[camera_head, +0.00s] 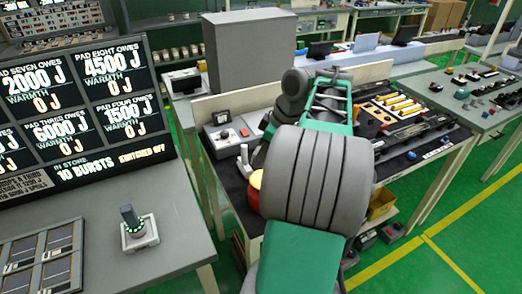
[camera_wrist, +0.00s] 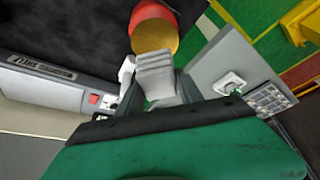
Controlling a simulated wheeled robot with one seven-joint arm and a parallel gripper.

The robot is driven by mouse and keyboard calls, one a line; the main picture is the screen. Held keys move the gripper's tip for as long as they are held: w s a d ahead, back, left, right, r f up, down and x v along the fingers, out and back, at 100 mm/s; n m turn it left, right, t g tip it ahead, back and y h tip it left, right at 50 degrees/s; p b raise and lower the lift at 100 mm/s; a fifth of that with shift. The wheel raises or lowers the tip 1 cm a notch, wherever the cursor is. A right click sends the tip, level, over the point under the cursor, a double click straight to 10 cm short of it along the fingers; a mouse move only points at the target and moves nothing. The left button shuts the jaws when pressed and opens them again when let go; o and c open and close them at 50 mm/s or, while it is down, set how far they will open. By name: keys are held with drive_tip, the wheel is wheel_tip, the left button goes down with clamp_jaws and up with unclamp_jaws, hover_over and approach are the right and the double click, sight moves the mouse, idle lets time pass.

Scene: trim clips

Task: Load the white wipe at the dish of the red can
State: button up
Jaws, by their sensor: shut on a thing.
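The red can (camera_wrist: 152,10) with its brass-yellow dish (camera_wrist: 155,36) is at the top middle of the wrist view. In the head view the can (camera_head: 254,198) shows only partly, at the left edge of my arm. A pale, ridged thing that looks like the white wipe (camera_wrist: 156,72) is between the jaws of my gripper (camera_wrist: 158,92), which are shut on it. In the wrist view its far end overlaps the near edge of the dish; I cannot tell whether they touch. My gripper is hidden behind my arm in the head view.
A small white upright object (camera_wrist: 127,68) stands just left of the wipe. A grey box with a red button (camera_head: 226,134) is on the dark bench. A yellow bin (camera_head: 382,203) sits lower right.

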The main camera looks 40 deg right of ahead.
sight(258, 178)
drive_tip(key=shift+a+f+b, duration=0.1)
drive_tip(key=shift+f+b, duration=2.65)
drive_tip(key=shift+f, duration=0.25)
drive_tip(key=shift+f+b, duration=0.8)
drive_tip(key=shift+f, duration=0.1)
drive_tip(key=shift+r, duration=0.1)
wheel_tip(258, 178, up, 7)
drive_tip(key=p, duration=0.6)
drive_tip(key=shift+p, duration=0.4)
